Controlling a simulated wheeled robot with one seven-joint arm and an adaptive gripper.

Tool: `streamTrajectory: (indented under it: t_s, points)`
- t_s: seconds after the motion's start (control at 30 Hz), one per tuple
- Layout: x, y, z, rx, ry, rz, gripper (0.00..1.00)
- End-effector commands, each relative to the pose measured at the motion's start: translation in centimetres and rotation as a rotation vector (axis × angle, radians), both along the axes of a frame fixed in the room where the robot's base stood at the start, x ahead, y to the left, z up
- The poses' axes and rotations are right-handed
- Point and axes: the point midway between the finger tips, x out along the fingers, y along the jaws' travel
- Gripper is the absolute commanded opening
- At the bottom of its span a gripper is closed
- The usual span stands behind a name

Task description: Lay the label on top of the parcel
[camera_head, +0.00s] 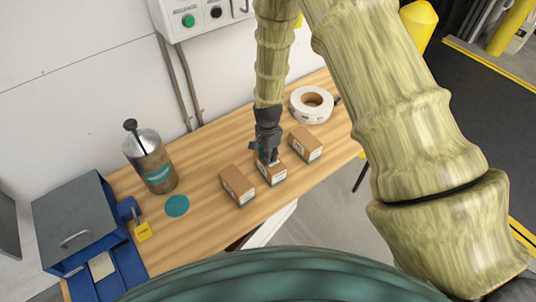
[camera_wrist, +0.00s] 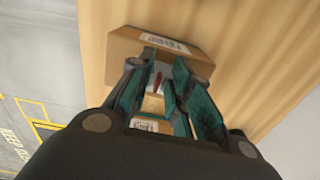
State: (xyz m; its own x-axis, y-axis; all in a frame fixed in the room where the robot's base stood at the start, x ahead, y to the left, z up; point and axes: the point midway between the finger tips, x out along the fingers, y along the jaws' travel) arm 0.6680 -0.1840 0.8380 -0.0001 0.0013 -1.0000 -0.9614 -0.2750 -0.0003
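Three brown parcels stand in a row on the wooden bench: a left one (camera_head: 237,186), a middle one (camera_head: 272,174) and a right one (camera_head: 306,145). Each has a white printed patch on its side. My gripper (camera_head: 267,157) points down at the top of the middle parcel, very close to it. In the wrist view, my gripper's teal fingers (camera_wrist: 162,88) stand apart, with brown cardboard (camera_wrist: 153,104) and a small dark red mark between them. A small pale patch shows by the fingertips in the head view; I cannot tell if it is a loose label.
A white tape roll (camera_head: 312,103) lies behind the right parcel. A metal canister (camera_head: 151,163), a teal disc (camera_head: 177,205), a yellow padlock (camera_head: 142,231) and a blue-grey box (camera_head: 75,222) are at the left. A control box (camera_head: 200,14) hangs on the wall.

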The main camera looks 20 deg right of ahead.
Motion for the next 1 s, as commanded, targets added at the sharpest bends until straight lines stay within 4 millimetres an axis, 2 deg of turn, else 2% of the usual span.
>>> streamTrajectory:
  t_s: [0.47, 1.0]
  points:
    - [0.0, 0.0, 0.7, 0.0, -0.001, 0.0, 0.27]
    - [0.1, 0.0, 6.3, 0.0, -0.002, 0.0, 0.27]
